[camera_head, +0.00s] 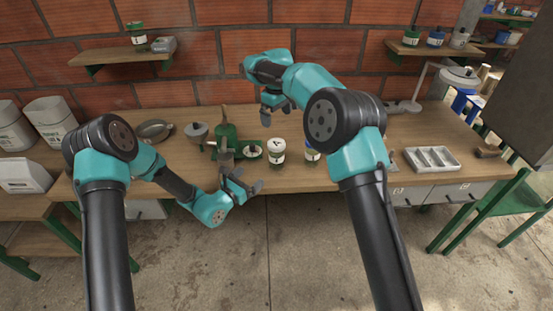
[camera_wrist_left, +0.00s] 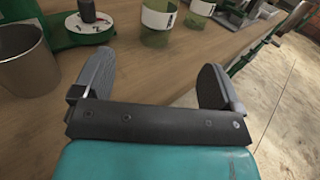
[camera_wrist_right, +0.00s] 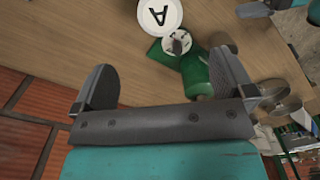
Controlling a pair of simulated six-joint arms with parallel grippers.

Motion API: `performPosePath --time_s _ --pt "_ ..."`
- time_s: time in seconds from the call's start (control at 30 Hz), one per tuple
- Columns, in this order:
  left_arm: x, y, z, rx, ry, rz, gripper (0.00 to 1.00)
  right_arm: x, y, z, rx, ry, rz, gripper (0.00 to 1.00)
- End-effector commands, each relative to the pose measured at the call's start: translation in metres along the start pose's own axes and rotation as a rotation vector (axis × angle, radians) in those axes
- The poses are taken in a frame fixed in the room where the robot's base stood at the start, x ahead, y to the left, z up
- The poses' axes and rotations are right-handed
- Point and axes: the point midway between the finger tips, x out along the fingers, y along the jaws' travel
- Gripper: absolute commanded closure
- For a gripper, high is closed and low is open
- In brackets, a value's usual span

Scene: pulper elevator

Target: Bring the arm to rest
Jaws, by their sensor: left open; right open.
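My right gripper (camera_head: 276,112) is open and empty, above the back part of the bench (camera_head: 375,125). In the right wrist view its fingers (camera_wrist_right: 165,78) are also spread wide, with a round white lid marked A (camera_wrist_right: 160,14) and green parts beyond them. Both arms are bent and hold nothing.
A green machine (camera_head: 228,134) with a metal cup (camera_wrist_left: 25,60) stands mid-bench. A white divided tray (camera_head: 432,159) lies at right. A brick wall (camera_head: 260,45) stands behind.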

Motion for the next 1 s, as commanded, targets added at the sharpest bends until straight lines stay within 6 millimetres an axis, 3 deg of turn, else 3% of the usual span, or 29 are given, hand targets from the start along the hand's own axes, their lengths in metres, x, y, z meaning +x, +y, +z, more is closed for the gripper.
performPosePath --time_s 0.2,0.77,0.87,1.0 --pt "-0.017 0.000 0.001 0.001 -0.001 0.001 0.09 0.000 0.000 0.000 0.000 0.000 0.000 0.00" --pt "-0.020 -0.002 -0.001 0.004 0.003 -0.012 0.09 0.001 -0.001 0.001 0.004 0.004 -0.003 0.00" --pt "-0.029 -0.009 -0.007 0.017 0.014 -0.054 0.09 0.005 -0.004 0.002 0.015 0.017 -0.016 0.00" --pt "-0.055 -0.030 -0.021 0.058 0.040 -0.175 0.09 0.017 -0.014 0.008 0.055 0.057 -0.053 0.00"
